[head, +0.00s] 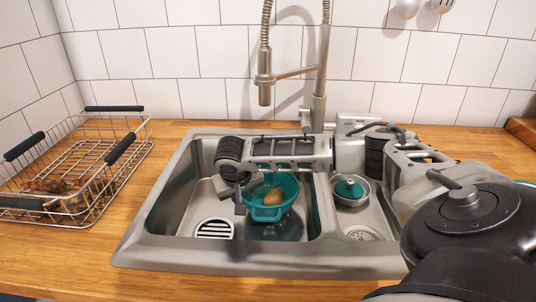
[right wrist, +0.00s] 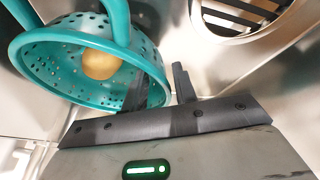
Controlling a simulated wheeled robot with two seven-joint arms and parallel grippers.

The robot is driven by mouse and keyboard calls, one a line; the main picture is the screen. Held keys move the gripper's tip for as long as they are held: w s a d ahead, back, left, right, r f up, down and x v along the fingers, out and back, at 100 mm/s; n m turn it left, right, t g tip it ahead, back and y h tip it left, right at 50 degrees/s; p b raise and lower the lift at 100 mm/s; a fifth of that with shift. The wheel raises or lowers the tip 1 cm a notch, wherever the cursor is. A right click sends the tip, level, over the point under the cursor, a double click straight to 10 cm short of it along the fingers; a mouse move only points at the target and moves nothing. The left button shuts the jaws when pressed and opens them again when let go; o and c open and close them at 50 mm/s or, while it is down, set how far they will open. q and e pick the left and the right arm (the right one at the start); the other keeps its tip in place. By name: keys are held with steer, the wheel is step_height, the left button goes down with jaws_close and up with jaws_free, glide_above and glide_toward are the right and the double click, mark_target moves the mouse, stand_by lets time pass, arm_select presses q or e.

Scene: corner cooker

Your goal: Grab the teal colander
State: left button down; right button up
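The teal colander (head: 283,187) is in the left basin of the sink, with a brown egg-like item (head: 273,197) in it. In the right wrist view, the colander (right wrist: 55,70) fills the upper left, and the round item (right wrist: 101,64) shows inside. My right gripper (head: 240,197) reaches down at the colander's left side. In the right wrist view, its two dark fingers (right wrist: 160,88) stand close together, one over the colander's inside and one outside, with the wall between them. Whether they press on it is not clear. My left gripper is not in view.
The double sink (head: 165,235) has a drain (head: 214,229) left of the colander. The faucet (head: 320,85) rises behind my right arm. A wire dish rack (head: 75,210) is on the left counter.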

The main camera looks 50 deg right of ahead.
jaws_close()
steer(key=shift+r, duration=0.15)
